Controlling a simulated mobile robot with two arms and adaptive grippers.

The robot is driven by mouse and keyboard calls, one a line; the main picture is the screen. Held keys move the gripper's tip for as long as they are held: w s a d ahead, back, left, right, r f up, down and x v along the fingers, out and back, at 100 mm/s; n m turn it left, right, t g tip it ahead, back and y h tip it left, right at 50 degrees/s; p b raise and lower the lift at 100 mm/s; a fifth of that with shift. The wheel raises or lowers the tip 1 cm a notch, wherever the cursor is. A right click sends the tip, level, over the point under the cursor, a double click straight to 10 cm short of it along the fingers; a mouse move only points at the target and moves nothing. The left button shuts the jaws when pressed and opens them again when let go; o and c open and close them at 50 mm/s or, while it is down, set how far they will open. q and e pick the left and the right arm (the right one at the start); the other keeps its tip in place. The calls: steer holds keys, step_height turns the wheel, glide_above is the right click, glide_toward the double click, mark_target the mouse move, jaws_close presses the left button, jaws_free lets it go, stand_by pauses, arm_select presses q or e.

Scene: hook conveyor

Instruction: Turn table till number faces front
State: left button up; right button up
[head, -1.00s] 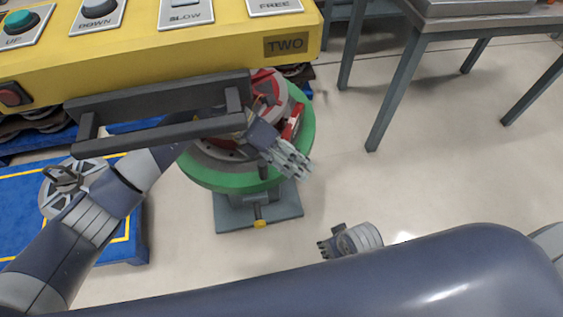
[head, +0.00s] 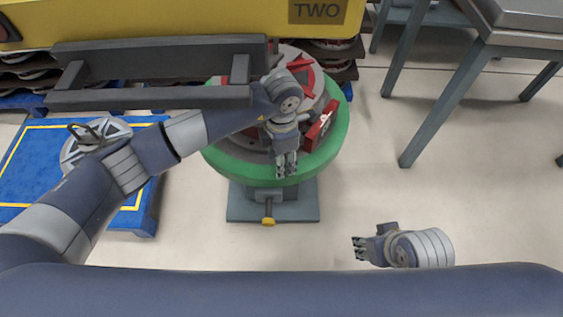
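A round turntable with a green rim (head: 332,140) stands on a grey pedestal base (head: 243,205) in the middle of the head view. A red and grey part (head: 321,126) sits on top, with a light marking on its right side too small to read. My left gripper (head: 286,173) is over the front of the table, fingers pointing towards me. Its fingers look close together, but whether they are shut or touch the rim is unclear. My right gripper (head: 357,247) is low at the right, away from the table; its finger opening is hard to judge.
A blue platform (head: 40,150) with a grey disc is at the left. A grey metal table (head: 470,70) stands at the right. The floor between is clear.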

arm_select(q)
steer(key=shift+f, duration=0.8)
jaws_close()
steer(key=shift+a, duration=0.15)
